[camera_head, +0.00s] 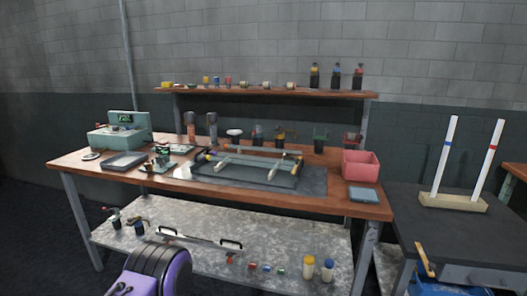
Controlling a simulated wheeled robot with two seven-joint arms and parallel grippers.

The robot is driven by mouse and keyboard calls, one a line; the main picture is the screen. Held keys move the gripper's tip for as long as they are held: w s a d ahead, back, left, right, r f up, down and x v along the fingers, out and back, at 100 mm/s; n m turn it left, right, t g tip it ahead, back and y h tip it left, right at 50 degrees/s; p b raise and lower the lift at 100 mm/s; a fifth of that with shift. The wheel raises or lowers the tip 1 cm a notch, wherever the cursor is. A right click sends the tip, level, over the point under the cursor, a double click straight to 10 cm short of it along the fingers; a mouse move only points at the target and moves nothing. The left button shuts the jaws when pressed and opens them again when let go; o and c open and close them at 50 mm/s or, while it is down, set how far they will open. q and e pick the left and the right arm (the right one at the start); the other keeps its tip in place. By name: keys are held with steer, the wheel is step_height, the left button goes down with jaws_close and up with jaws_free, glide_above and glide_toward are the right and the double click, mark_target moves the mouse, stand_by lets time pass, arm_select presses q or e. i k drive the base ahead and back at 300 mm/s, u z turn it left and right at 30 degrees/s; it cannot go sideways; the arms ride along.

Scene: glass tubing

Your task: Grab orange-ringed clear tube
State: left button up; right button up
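I cannot make out a clear tube with an orange ring for certain. Pale rods or tubes (250,161) lie across a dark tray (238,178) on the workbench, with small tan or orange parts near their right end. They are too small to tell whether one is the orange-ringed tube. Two upright white tubes, one with a blue ring (447,144) and one with a red ring (492,148), stand in a wooden block (453,202) on the right table.
The wooden workbench (325,203) also holds a pink bin (361,164), a green device (118,138) and small tools. A raised shelf (270,91) carries small jars and bottles. The lower shelf (290,233) has bottles and a long bar. The dark right table (470,235) has clear room in front.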

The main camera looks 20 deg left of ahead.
mark_target(244, 147)
steer(key=u, duration=0.95)
steer(key=k, duration=1.25)
steer(key=u, duration=1.15)
steer(key=i, duration=2.35)
steer(key=z, duration=0.9)
steer(key=i, duration=0.7)
steer(key=z, duration=0.7)
